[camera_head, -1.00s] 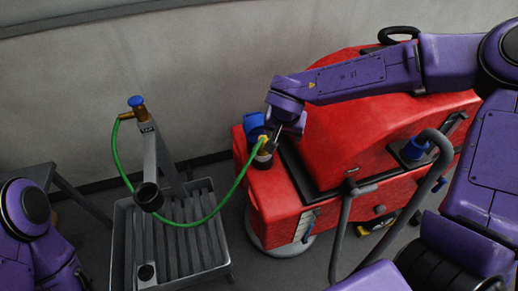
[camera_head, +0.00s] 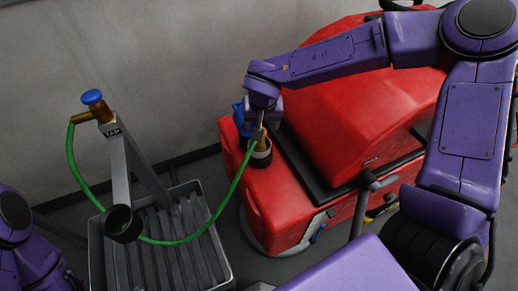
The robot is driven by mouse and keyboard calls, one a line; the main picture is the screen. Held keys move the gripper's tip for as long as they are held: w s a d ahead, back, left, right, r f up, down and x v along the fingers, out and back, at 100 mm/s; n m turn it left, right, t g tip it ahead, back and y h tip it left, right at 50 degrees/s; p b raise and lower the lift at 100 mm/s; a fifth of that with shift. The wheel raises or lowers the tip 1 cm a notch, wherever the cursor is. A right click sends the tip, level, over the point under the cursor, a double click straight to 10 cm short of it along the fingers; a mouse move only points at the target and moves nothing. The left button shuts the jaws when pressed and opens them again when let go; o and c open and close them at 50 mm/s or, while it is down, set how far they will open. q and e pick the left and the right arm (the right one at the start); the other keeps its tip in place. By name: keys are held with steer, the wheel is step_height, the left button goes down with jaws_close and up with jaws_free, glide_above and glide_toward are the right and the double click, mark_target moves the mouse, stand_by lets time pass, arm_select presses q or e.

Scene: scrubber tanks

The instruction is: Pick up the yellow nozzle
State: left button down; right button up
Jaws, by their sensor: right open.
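The yellow nozzle (camera_head: 259,134) is at the end of a green hose (camera_head: 222,207). It stands at the dark, pale-ringed filler opening (camera_head: 261,155) on top of the red scrubber (camera_head: 277,211); how deep it sits is hidden. My right gripper (camera_head: 262,122) points down just above the nozzle, its fingers open and close around or beside the nozzle's top. Whether they touch it cannot be told. Of my left arm only a purple link shows at the lower left; its gripper is out of view.
The hose runs left to a brass tap with a blue knob (camera_head: 92,97) on a grey post. A grey slatted basin (camera_head: 222,262) stands below it. A blue part (camera_head: 239,112) is beside the filler opening. The wall is close behind.

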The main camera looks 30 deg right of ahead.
mark_target(260, 145)
steer(key=x, duration=0.8)
steer(key=shift+w+a+f, duration=0.1)
steer(key=shift+a+f, duration=0.1)
steer(key=shift+f, duration=0.1)
steer(key=shift+r, duration=0.1)
steer(key=c, duration=1.2)
steer(key=shift+r, duration=0.1)
